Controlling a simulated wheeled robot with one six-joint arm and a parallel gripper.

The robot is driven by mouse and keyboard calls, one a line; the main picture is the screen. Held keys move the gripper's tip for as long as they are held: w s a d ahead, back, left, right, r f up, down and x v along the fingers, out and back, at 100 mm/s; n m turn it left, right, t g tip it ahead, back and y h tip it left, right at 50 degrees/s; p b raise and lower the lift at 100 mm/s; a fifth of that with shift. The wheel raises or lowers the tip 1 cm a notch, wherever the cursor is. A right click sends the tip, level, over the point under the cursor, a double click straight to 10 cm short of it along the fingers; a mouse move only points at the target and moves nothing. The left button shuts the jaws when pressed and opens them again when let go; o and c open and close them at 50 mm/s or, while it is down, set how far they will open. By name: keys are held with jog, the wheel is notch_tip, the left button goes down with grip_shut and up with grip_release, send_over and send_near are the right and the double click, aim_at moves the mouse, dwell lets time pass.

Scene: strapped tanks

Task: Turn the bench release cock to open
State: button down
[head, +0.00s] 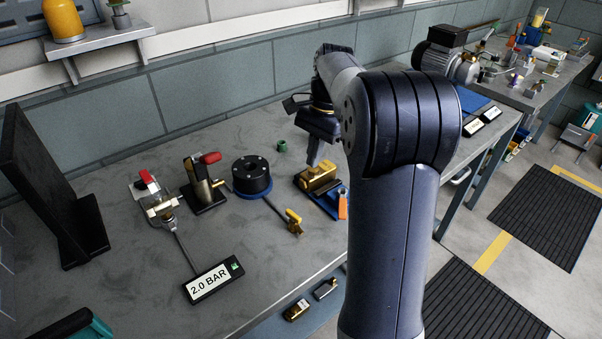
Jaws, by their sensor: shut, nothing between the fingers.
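Several valve-like fittings stand on the grey bench (110,290), and none is labelled as the release cock. A small cock with a yellow handle (293,215) lies at the end of a thin line from a round black unit (251,176). A brass fitting with a red lever (208,158) stands on a black base to its left. A silver fitting with a red handle (147,178) is farther left. My gripper (314,160) is shut and empty, pointing down just above or beside a brass block (318,178). My arm hides part of the bench, and exact gaps are unclear.
A 2.0 BAR display (213,280) lies near the bench front, with a line to the silver fitting. A black upright panel (50,185) stands at left. A blue base and orange tag (343,205) sit by the brass block. The bench's middle front is clear.

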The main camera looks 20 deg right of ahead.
aim_at(293, 216)
jog(key=x, duration=1)
jog(key=shift+s+f+b, duration=0.1)
jog(key=shift+b, duration=0.25)
jog(key=shift+s+a, duration=0.25)
jog(key=shift+a, duration=0.35)
jog(key=shift+s+a, duration=0.3)
jog(key=shift+a, duration=0.3)
jog(key=shift+s+a, duration=0.3)
jog(key=shift+a, duration=0.3)
